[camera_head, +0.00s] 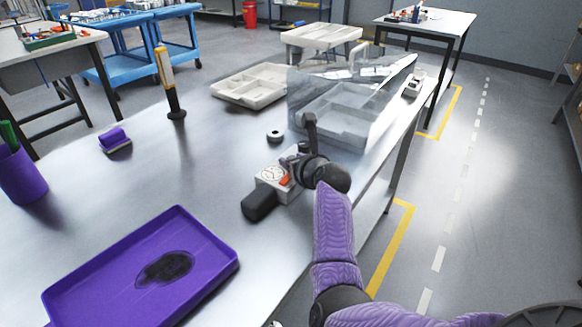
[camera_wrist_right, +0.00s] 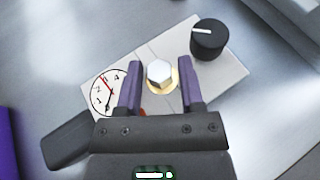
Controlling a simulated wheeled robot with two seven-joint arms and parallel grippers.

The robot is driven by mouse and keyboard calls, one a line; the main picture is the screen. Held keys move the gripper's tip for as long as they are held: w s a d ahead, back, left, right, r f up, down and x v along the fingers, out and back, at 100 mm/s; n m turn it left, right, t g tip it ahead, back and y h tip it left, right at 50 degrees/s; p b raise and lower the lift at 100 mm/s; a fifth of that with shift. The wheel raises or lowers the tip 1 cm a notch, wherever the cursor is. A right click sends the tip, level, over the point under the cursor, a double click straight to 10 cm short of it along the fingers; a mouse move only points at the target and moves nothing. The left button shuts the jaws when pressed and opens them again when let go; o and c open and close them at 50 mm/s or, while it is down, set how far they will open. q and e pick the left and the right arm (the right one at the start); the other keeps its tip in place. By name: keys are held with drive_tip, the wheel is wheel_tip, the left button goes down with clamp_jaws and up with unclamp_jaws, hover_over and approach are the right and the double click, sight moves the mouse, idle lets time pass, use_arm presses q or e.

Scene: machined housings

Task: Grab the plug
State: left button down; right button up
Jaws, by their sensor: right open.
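The plug (camera_wrist_right: 160,74), a silver hex head on a gold ring, sits in the light grey housing (camera_wrist_right: 225,82). In the right wrist view my right gripper (camera_wrist_right: 160,64) is open, with one purple finger on each side of the plug; I cannot tell whether they touch it. The housing carries a dial (camera_wrist_right: 110,90) and a black knob (camera_wrist_right: 209,40). In the head view, my right gripper (camera_head: 291,160) is over the housing (camera_head: 274,184) and hides part of it, and I cannot make out the plug there. My left gripper is not in view.
A purple tray (camera_head: 210,235) lies at the front left of the metal table. The left middle is mostly clear.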

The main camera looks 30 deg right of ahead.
drive_tip(key=c, duration=0.6)
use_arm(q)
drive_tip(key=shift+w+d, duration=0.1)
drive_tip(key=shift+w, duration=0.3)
use_arm(e)
clamp_jaws()
